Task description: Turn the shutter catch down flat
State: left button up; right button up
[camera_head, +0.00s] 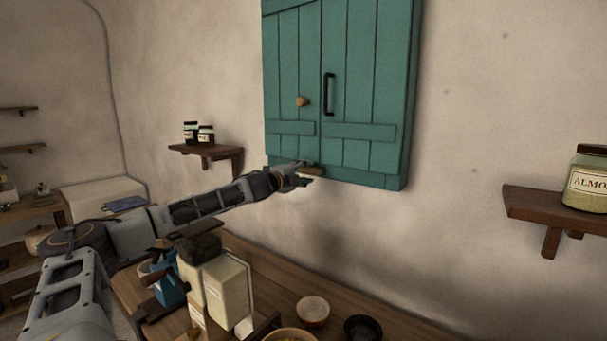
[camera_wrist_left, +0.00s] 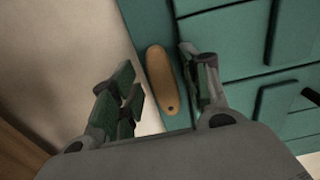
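The teal shutter (camera_head: 358,98) hangs closed on the wall. The shutter catch (camera_wrist_left: 162,80) is a tan wooden bar with rounded ends and a dark pivot dot near one end. In the left wrist view it lies roughly along the shutter's edge. In the head view the catch (camera_head: 314,170) shows at the lower edge, partly hidden by my gripper. My left gripper (camera_head: 305,174) reaches it from the left. Its fingers (camera_wrist_left: 163,88) are apart, one on each side of the catch, with a visible gap on the left; contact on the right is unclear. My right gripper is out of view.
The shutter carries a round wooden knob (camera_head: 302,101) and a black handle (camera_head: 328,94). Below, the wooden counter (camera_head: 350,312) holds cartons (camera_head: 228,290), a small bowl (camera_head: 313,311) and a dark bowl (camera_head: 363,328). Wall shelves (camera_head: 540,208) flank the shutter.

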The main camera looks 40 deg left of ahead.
aim_at(309, 143)
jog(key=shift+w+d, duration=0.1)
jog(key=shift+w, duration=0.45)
pick_arm(q)
jog(key=shift+r, duration=0.2)
jog(key=shift+a+r, duration=0.1)
jog(key=shift+r, duration=1.8)
jog(key=shift+d+r, duration=0.2)
jog(key=shift+r, duration=0.5)
jog(key=shift+a+r, duration=0.15)
jog(key=shift+r, duration=1.95)
